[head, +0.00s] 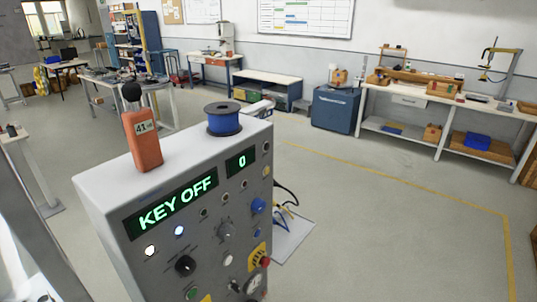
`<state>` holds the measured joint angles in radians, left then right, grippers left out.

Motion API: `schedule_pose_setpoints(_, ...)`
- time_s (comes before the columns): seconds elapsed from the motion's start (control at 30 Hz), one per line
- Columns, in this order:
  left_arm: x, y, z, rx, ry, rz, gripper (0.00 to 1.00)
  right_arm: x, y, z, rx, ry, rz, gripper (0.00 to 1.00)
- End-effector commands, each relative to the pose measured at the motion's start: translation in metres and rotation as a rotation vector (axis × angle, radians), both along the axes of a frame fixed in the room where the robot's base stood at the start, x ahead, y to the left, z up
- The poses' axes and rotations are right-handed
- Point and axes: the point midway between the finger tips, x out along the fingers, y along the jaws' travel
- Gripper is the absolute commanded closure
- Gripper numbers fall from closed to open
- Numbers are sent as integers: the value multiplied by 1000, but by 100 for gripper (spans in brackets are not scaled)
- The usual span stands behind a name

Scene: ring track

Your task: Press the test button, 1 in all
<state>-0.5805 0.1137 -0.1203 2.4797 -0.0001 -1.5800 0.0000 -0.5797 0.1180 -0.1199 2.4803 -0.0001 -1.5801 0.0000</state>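A grey control cabinet (107,205) stands close in front of me, its panel angled to the right. Its left display (170,209) reads "KEY OFF" in green, and a smaller display (242,162) reads "0". The panel has a white round light or button (150,250), a blue one (179,230), a black knob (185,265), a green button (190,294) at the bottom and a pale button (228,260). I cannot read which one is the test button. The panel's lower part is cut off. Neither gripper is in view.
An orange handheld meter (145,140) marked 41 and a blue spool (224,119) stand on the cabinet top. A red button (264,262) on a yellow plate sits at the panel's lower right. Open floor lies right; workbenches (430,95) line the back wall.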

Motion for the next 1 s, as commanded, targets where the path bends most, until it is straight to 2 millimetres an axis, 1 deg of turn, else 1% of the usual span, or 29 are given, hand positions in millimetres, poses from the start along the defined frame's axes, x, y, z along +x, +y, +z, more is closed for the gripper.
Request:
schedule_pose_setpoints(0.03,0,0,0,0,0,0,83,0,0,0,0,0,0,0)
schedule_pose_setpoints(0.2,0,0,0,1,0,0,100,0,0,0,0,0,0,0)
schedule_pose_setpoints(1.0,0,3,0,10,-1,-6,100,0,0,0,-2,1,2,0)
